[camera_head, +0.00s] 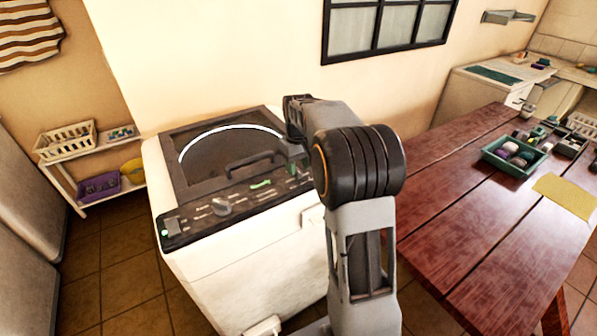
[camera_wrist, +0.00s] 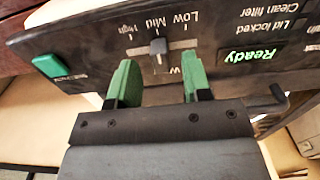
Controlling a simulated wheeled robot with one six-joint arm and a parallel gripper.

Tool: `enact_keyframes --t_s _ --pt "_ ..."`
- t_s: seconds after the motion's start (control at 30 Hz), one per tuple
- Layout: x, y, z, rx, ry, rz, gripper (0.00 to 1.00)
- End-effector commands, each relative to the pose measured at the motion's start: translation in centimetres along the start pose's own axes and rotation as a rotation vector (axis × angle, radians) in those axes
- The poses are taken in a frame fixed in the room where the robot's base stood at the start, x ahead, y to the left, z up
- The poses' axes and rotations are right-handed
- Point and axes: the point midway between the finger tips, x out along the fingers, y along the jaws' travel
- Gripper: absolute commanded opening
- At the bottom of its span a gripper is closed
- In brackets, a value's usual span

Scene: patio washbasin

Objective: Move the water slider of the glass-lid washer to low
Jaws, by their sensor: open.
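The glass-lid washer (camera_head: 245,265) stands by the wall, its lid (camera_head: 225,152) down. The water slider's grey knob (camera_wrist: 158,46) shows in the wrist view, where the panel appears upside down. The knob is at the Mid mark, with Low to its right and High to its left. My gripper (camera_wrist: 160,66) is open, its two green fingers pointing at the panel, one to each side of the knob in the picture. Contact with the knob cannot be told. In the head view, my arm hides the slider and most of the gripper.
The panel also has a green button (camera_wrist: 47,65), a lit Ready display (camera_wrist: 251,55) and a round dial (camera_head: 222,206). A red wooden table (camera_head: 460,190) with a teal tray (camera_head: 515,171) stands right. A white shelf (camera_head: 92,152) stands left.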

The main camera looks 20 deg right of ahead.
Motion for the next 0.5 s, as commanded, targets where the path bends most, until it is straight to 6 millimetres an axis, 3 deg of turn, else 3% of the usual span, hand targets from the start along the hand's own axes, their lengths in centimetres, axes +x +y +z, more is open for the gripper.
enact_keyframes --t_s 0.2,0.5 --pt "2.1 0.0 0.0 0.000 -0.002 -0.001 0.45" --pt "2.8 0.0 0.0 0.000 0.000 0.000 0.45"
